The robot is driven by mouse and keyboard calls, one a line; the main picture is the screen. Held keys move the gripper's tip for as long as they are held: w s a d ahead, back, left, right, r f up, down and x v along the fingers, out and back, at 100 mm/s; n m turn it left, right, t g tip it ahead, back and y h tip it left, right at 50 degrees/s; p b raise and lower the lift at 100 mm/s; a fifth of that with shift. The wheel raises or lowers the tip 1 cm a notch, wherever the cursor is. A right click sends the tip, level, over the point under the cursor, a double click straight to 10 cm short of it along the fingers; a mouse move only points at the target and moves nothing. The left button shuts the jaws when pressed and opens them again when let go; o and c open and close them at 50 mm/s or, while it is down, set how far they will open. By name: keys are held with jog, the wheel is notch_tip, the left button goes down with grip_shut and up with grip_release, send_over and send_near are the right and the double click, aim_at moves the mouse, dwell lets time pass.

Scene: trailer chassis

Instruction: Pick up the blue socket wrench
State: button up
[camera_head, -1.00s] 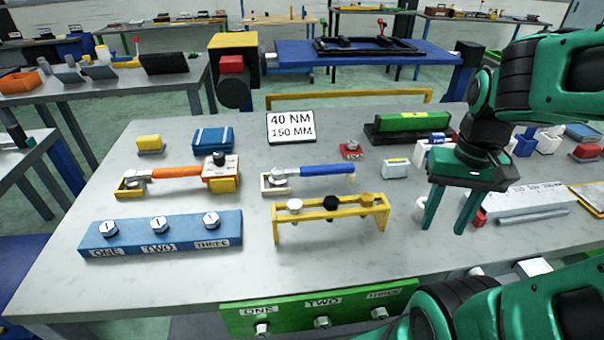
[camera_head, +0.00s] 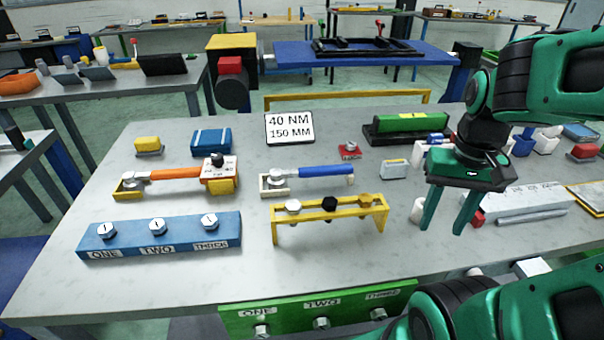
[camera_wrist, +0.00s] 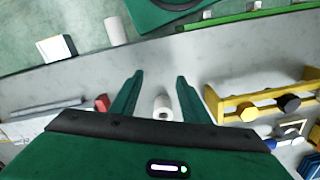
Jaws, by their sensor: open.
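The blue socket wrench (camera_head: 318,172) lies on the grey table in the head view, its blue handle pointing right and its metal head at the left in a light holder (camera_head: 274,187). In the wrist view part of its blue handle (camera_wrist: 284,143) shows at the right edge, behind the yellow rack. My gripper (camera_head: 444,228) is open and empty, fingers down, to the right of the wrench and apart from it. The fingers also show in the wrist view (camera_wrist: 158,92), with a white cylinder (camera_wrist: 163,108) seen between them.
A yellow rack (camera_head: 330,212) with bolts stands just in front of the wrench. An orange wrench (camera_head: 178,173) lies to the left, a blue bolt block (camera_head: 160,240) in front of that. A 40 NM sign (camera_head: 290,127) stands behind.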

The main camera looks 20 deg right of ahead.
dwell(0.4)
jog(key=w+r+n, duration=0.1)
jog(key=r+n, duration=0.1)
jog(key=n+t+y, duration=0.1)
jog(key=n+y, duration=0.3)
jog(key=n, duration=1.5)
send_near(311, 168)
jog(key=shift+s+d+r, duration=0.15)
jog(key=shift+s+d, duration=0.15)
jog(key=shift+d, duration=0.15)
jog(key=shift+w+a+n, duration=0.2)
jog(key=shift+a+n, duration=0.05)
jog(key=shift+n, duration=0.25)
jog(key=x, duration=1)
jog(key=shift+w+a+f, duration=0.1)
jog(key=shift+a+f, duration=0.15)
jog(key=shift+f, duration=0.05)
jog(key=shift+c, duration=0.3)
grip_shut()
